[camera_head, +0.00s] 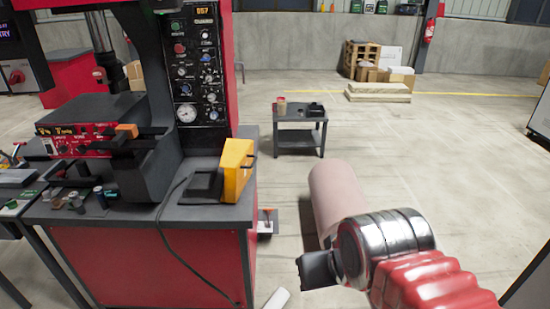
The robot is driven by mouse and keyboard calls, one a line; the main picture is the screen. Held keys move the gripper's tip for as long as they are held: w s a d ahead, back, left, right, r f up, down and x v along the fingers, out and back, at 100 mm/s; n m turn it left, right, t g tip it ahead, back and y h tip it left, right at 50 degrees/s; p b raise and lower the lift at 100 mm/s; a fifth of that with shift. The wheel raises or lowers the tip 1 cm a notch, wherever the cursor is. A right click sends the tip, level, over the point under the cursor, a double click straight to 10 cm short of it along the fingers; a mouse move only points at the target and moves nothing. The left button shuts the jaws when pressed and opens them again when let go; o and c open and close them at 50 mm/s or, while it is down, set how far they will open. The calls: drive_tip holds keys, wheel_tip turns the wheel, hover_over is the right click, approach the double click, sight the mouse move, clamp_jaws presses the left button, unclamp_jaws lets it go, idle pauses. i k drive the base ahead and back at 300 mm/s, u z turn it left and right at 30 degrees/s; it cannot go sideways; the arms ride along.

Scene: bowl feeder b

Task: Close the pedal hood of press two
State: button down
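The press (205,70) stands at the left, with a dark control panel of knobs, buttons and a round gauge. On the front right corner of its grey bench top (130,212) sits a foot pedal with a black base (200,187). Its yellow hood (237,170) stands upright at the right side of the base, and the black pedal plate is uncovered from above. My gripper (316,270) is at the lower right, to the right of and apart from the pedal. Only a dark end piece shows, and I cannot make out its fingers.
A black cable (170,235) hangs from the bench top down its red front. Small parts and a red-and-black unit (80,140) are on the bench at left. A small grey table (300,130) stands behind. Pallets and boxes (375,70) are at the back wall.

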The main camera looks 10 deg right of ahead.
sight(238, 164)
drive_tip(key=z, duration=0.1)
drive_tip(key=i, duration=0.7)
drive_tip(key=u, duration=0.55)
drive_tip(key=i, duration=0.65)
drive_tip(key=u, duration=0.45)
